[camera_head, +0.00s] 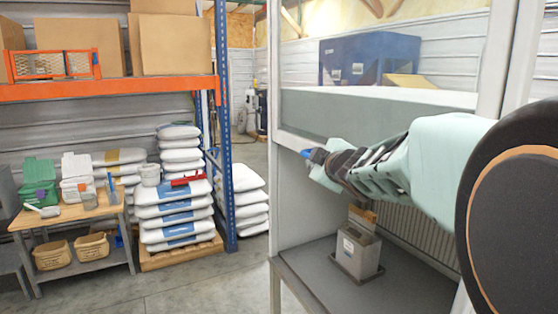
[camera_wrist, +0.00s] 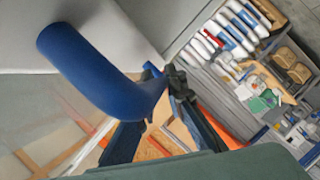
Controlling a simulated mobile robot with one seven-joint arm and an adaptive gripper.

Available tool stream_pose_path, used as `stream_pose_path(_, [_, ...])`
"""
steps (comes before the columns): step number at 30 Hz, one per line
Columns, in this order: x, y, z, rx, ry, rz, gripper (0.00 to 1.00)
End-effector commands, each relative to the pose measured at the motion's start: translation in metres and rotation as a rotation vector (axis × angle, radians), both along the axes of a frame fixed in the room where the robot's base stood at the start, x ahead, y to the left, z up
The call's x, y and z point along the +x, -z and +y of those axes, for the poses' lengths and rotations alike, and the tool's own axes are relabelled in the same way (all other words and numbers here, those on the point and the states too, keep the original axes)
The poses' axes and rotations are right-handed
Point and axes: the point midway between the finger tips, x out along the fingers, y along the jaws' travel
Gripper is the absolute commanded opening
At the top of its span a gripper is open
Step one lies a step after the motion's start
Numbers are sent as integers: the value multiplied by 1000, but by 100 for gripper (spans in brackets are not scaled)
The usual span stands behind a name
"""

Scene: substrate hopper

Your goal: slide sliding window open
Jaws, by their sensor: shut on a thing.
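The sliding window (camera_head: 375,112) is in the front of a light grey cabinet, right of centre in the head view. A clear section shows above its pale lower band, and the space beneath the band is open. My gripper (camera_head: 318,158) is in front of the cabinet, just below the band's left part. In the wrist view my gripper (camera_wrist: 163,88) is shut on a thick, curved blue handle (camera_wrist: 85,68). The handle meets a pale panel at upper left. Only a small blue part of it shows in the head view, and the exact finger contact is partly hidden.
A grey metal box (camera_head: 357,252) stands on the cabinet floor (camera_head: 320,275) below my arm. A blue bin (camera_head: 370,58) shows behind the clear section. Stacked white sacks (camera_head: 175,210), a wooden bench (camera_head: 75,218) and an orange-beamed rack (camera_head: 110,88) stand at left. Floor between is clear.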

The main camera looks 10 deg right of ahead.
Motion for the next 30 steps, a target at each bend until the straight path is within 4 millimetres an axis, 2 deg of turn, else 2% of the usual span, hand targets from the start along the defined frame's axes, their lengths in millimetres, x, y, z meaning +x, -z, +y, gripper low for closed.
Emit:
stream_pose_path(2, [0,-1,0,0,1,-1,0])
stream_pose_path(3, [0,-1,0,0,1,-1,12])
stream_pose_path(8, [0,0,0,0,1,-1,29])
stream_pose_path(20, [0,-3,0,-2,-2,0,29])
stream_pose_path(30, [0,-28,0,-3,0,-2,29])
